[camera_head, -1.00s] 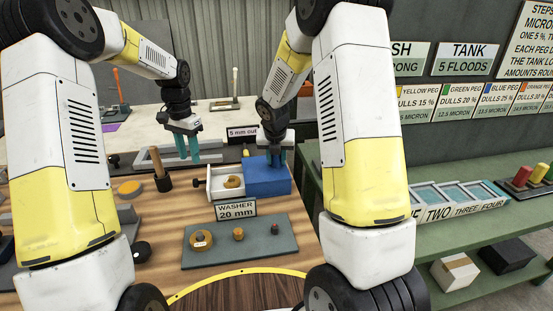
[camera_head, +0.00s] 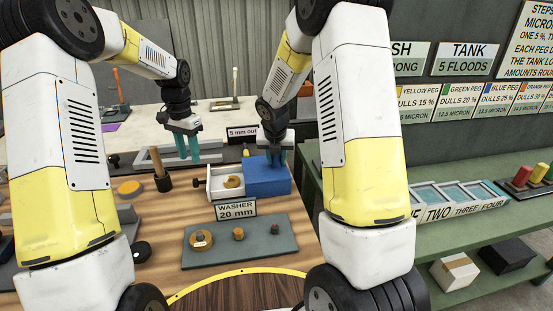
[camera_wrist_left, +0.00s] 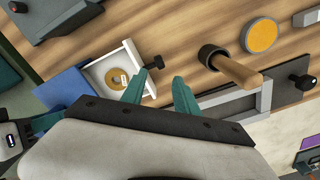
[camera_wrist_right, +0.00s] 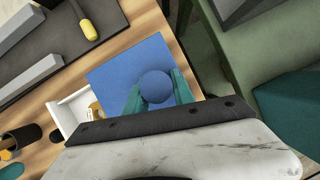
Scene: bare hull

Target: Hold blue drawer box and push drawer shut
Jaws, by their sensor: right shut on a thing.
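The blue drawer box (camera_head: 268,178) stands on the wooden bench with its white drawer (camera_head: 214,192) pulled out to the left. A tan ring-shaped washer (camera_head: 232,181) lies in the drawer, and a black knob (camera_wrist_left: 156,62) is on the drawer's front. My right gripper (camera_head: 276,162) is above the box, its fingers shut on the round blue knob (camera_wrist_right: 155,86) on the lid. My left gripper (camera_head: 188,150) is open and empty, with spread fingers. It hangs above and behind the drawer's front end, apart from it in the head view.
A "WASHER 20 mm" sign (camera_head: 236,209) stands in front of the drawer. A grey board (camera_head: 240,247) with round pieces lies nearer. A wooden-handled tool in a dark holder (camera_head: 163,183) stands left of the drawer. A green shelf (camera_head: 450,235) is at right.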

